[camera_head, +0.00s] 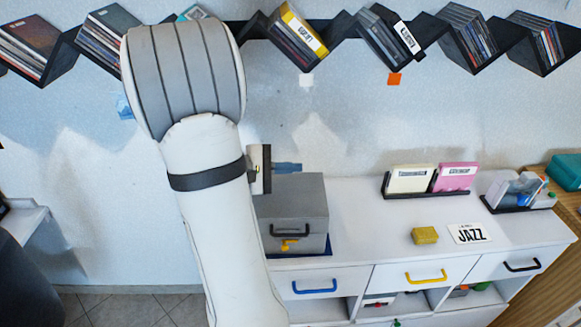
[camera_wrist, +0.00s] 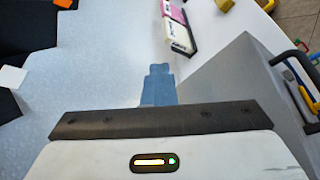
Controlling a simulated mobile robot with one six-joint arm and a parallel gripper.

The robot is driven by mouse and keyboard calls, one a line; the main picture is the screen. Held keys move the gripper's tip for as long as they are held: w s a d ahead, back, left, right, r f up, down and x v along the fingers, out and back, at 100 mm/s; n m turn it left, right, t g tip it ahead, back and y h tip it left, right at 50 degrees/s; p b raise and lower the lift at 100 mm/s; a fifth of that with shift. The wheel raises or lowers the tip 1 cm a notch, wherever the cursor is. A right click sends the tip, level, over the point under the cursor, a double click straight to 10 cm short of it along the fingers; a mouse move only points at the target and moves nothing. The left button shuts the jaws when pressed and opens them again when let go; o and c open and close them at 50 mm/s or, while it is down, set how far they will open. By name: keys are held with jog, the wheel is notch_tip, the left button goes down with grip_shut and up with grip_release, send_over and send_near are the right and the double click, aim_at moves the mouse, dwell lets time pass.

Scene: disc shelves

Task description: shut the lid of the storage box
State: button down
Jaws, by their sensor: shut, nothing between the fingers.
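The grey storage box (camera_head: 303,196) stands at the left end of the white cabinet, with a black handle (camera_head: 290,230) and a yellow latch (camera_head: 289,245) at its front. A broad grey panel covers its upper part; I cannot tell whether the lid is fully down. The box (camera_wrist: 230,95) fills the right side of the wrist view. My gripper (camera_head: 299,168) is shut and empty, its blue fingers pointing right just behind and above the box's rear edge. In the wrist view my gripper (camera_wrist: 159,70) is beside the box, with no clear contact. My arm hides the box's left side.
The white cabinet top (camera_head: 365,225) is clear right of the box. Farther right are a yellow block (camera_head: 424,235), a JAZZ card (camera_head: 471,233) and a black rack (camera_head: 410,193) with cream and pink cases. Zigzag disc shelves (camera_head: 345,25) line the wall above.

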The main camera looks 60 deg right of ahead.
jog(key=c, duration=2.1)
grip_release()
jog(key=shift+c, duration=0.2)
jog(key=o, duration=0.6)
jog(key=shift+b+v, duration=0.75)
jog(key=shift+v, duration=3.15)
